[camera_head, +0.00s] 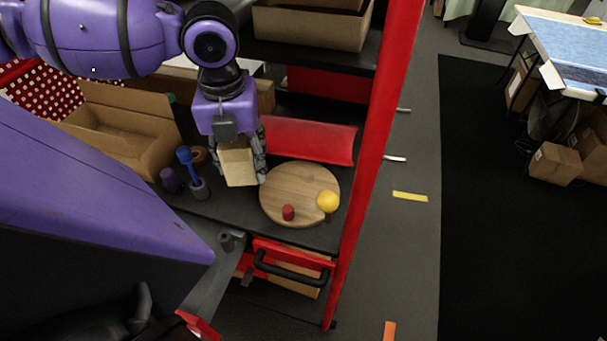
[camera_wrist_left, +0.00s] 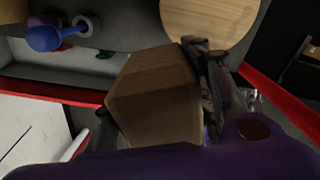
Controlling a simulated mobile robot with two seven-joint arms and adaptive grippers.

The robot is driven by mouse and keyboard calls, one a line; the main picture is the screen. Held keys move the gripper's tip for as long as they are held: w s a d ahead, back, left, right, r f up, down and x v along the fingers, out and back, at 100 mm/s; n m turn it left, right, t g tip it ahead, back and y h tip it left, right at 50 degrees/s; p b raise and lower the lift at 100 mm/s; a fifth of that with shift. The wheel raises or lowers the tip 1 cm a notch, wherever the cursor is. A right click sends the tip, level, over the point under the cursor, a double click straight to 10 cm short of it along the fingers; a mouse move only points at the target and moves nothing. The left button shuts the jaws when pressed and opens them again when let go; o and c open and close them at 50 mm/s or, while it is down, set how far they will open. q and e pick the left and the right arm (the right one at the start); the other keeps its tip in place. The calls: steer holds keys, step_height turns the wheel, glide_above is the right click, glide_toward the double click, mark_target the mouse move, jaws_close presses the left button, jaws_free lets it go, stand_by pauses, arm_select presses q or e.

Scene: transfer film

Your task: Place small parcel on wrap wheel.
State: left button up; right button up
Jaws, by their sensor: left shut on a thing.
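The small parcel (camera_head: 238,167) is a light brown box held by my left gripper (camera_head: 240,172), which is shut on it from above. In the left wrist view the parcel (camera_wrist_left: 158,98) fills the space between the fingers. The wrap wheel (camera_head: 290,185) is a round wooden disc on the dark shelf, just to the right of the parcel. Its edge also shows at the top of the left wrist view (camera_wrist_left: 207,18). The parcel is beside the disc, not over it. My right gripper is not in view.
A blue-topped tool (camera_head: 191,172) and a purple cylinder (camera_head: 170,180) stand left of the parcel. An open carton (camera_head: 120,135) is farther left. A red post (camera_head: 371,165) rises at the right.

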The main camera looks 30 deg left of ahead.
arm_select(q)
steer(key=w+d+f, duration=0.2)
steer(key=w+f, duration=0.1)
steer(key=w+d+f+b, duration=0.1)
steer(key=w+f, duration=0.1)
steer(key=w, duration=0.1)
steer(key=w+d+f+b, duration=0.1)
steer(key=w+d+f, duration=0.1)
steer(key=w+f, duration=0.1)
steer(key=shift+w+d+f, duration=0.3)
steer(key=shift+w+d, duration=0.05)
steer(key=shift+w, duration=0.15)
steer(key=shift+w+d+f, duration=0.2)
steer(key=shift+w+f, duration=0.15)
steer(key=shift+f, duration=0.15)
step_height(320, 180, down, 3)
steer(key=shift+f, duration=0.1)
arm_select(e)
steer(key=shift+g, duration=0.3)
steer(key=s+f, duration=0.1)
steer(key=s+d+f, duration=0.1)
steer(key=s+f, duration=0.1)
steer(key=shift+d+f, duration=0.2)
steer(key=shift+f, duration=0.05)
